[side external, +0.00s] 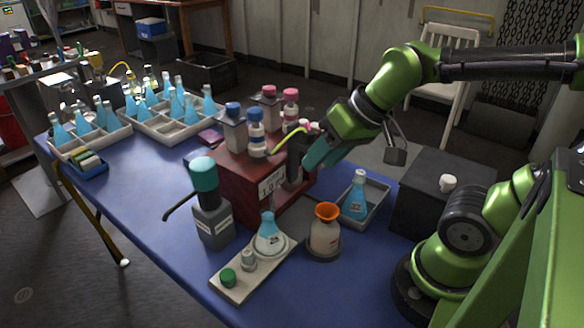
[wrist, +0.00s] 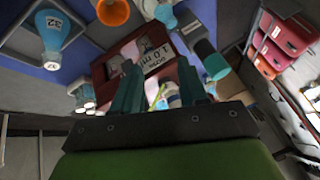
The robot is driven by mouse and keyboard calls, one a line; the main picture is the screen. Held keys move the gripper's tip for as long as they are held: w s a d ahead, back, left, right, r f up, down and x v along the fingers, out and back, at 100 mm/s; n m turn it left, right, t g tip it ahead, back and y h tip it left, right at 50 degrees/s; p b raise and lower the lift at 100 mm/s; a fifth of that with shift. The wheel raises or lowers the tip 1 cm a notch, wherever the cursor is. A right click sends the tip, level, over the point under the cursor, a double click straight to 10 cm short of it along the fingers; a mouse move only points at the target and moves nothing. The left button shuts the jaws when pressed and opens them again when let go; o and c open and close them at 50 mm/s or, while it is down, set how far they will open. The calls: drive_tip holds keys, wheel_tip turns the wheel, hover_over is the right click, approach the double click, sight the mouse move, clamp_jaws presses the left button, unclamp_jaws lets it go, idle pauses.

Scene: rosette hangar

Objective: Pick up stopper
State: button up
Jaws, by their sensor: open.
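Two small pieces could be the stopper; I cannot tell which. A white cylindrical piece (side external: 447,183) sits on top of the dark box at right. A green round piece (side external: 228,277) is at the near end of the pale tray (side external: 229,294), in front of a small grey-white piece (side external: 248,261) and a flask of blue liquid (side external: 268,236). My gripper (side external: 308,160) is open, with teal fingers, above the right side of the red box, apart from both pieces. In the wrist view, my gripper (wrist: 159,75) shows its two fingers apart, with nothing clearly held between them.
The red box (side external: 238,187) carries several capped bottles. A teal-capped bottle (side external: 212,222), an orange-funnel bottle (side external: 324,236) and a flask in a grey tray (side external: 375,208) stand nearby. The dark box (side external: 440,212) is at right. Flask racks (side external: 168,131) fill the back left. The blue table's front left is clear.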

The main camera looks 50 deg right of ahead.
drive_tip(key=w+a+f+n+g, duration=0.2)
drive_tip(key=w+a+n+g, duration=0.3)
drive_tip(key=n, duration=0.7)
drive_tip(key=n+g+h, duration=0.1)
drive_tip(key=n+h, duration=0.1)
drive_tip(key=n, duration=2.1)
hover_over(247, 252)
drive_tip(key=f, duration=1.1)
drive_tip(key=shift+s+f, duration=0.25)
drive_tip(key=shift+s, duration=0.05)
drive_tip(key=shift+w+f, duration=0.15)
drive_tip(key=shift+f, duration=1.2)
drive_tip(key=shift+w+f, duration=0.1)
drive_tip(key=shift+f, duration=1.25)
drive_tip(key=shift+c, duration=0.4)
clamp_jaws()
